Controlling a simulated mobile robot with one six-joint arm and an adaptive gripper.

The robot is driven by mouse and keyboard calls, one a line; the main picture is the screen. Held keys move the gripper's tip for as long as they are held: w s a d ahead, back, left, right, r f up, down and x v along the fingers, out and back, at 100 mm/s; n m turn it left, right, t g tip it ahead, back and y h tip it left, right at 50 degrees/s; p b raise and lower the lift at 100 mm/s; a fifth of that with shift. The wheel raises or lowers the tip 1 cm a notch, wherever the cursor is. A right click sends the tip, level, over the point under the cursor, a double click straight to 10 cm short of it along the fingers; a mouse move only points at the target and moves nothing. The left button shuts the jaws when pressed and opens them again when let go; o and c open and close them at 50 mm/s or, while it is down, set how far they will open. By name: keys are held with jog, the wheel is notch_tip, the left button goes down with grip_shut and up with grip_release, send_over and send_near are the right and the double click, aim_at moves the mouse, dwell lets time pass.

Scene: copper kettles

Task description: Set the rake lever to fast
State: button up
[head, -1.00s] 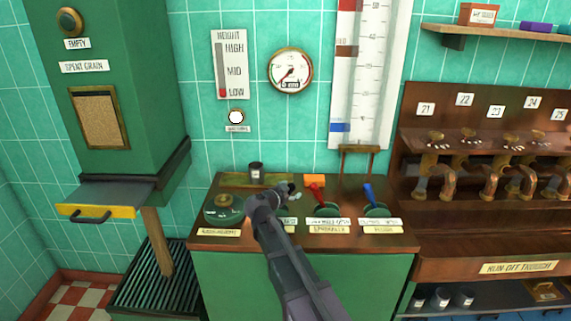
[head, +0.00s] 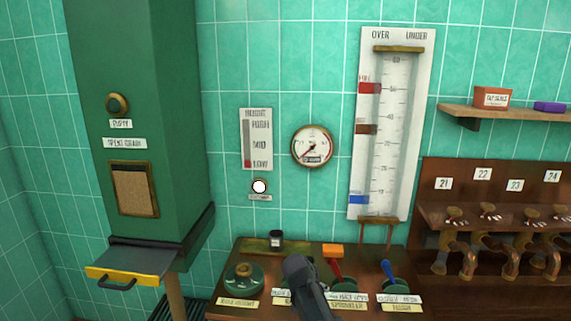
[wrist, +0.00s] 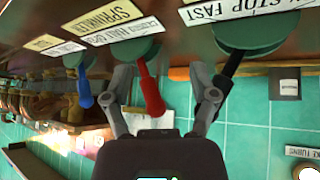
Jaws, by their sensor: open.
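In the wrist view, a black lever (wrist: 232,66) rises from a round green base (wrist: 250,36) beside a label reading "STOP FAST" (wrist: 215,10). My gripper (wrist: 161,80) is open, with one finger right by the black lever; I cannot tell whether they touch. A red lever (wrist: 152,92) shows between the fingers, by a label reading "SPRINKLER". In the head view my gripper (head: 298,264) is over the counter and hides the black lever. The red lever (head: 335,268) is just right of it.
A blue lever (head: 387,270) stands farther right on the counter. A round green base with a brass knob (head: 243,270) is at left. A gauge (head: 313,146) hangs on the tiled wall.

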jog(key=s+d+f+n+g+y, duration=0.1)
jog(key=s+d+n+g+y, duration=0.1)
jog(key=s, duration=0.7)
jog(key=s+d+f+n+g+y, duration=0.2)
jog(key=s+d, duration=0.4)
jog(key=s, duration=0.4)
jog(key=shift+d+n+g+y, duration=0.15)
jog(key=shift+n+g+y, duration=0.15)
jog(key=shift+n+g, duration=0.55)
jog(key=shift+f, duration=0.1)
